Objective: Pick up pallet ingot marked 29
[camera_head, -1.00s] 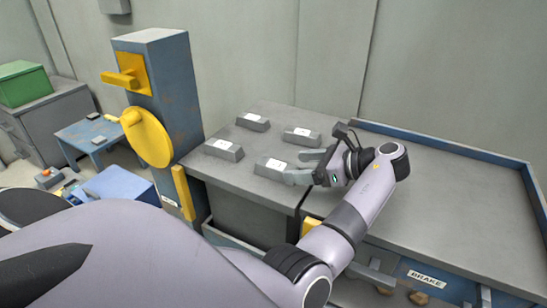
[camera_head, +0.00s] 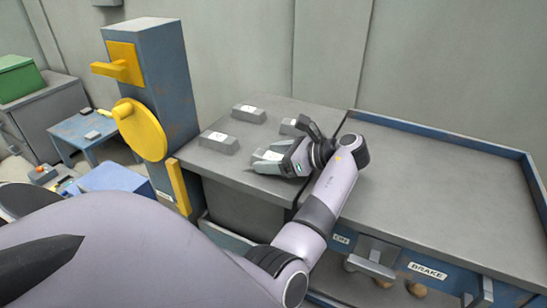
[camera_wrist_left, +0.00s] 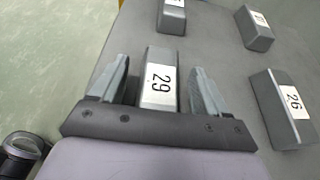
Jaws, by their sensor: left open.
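The ingot marked 29 (camera_wrist_left: 160,78) is a grey bar with a white label reading 29. In the left wrist view it lies between the two fingers of my left gripper (camera_wrist_left: 162,88), with a narrow gap on each side. The gripper is open around it. In the head view my left gripper (camera_head: 276,161) is at the front right of the pallet top, and its fingers partly cover the ingot (camera_head: 267,155). My right gripper is not in view.
The ingot marked 26 (camera_wrist_left: 283,105) and two more ingots (camera_wrist_left: 172,15) (camera_wrist_left: 253,27) lie nearby on the grey top (camera_head: 215,163). A blue column with a yellow wheel (camera_head: 140,130) stands at left. The blue-edged table (camera_head: 440,195) at right is clear.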

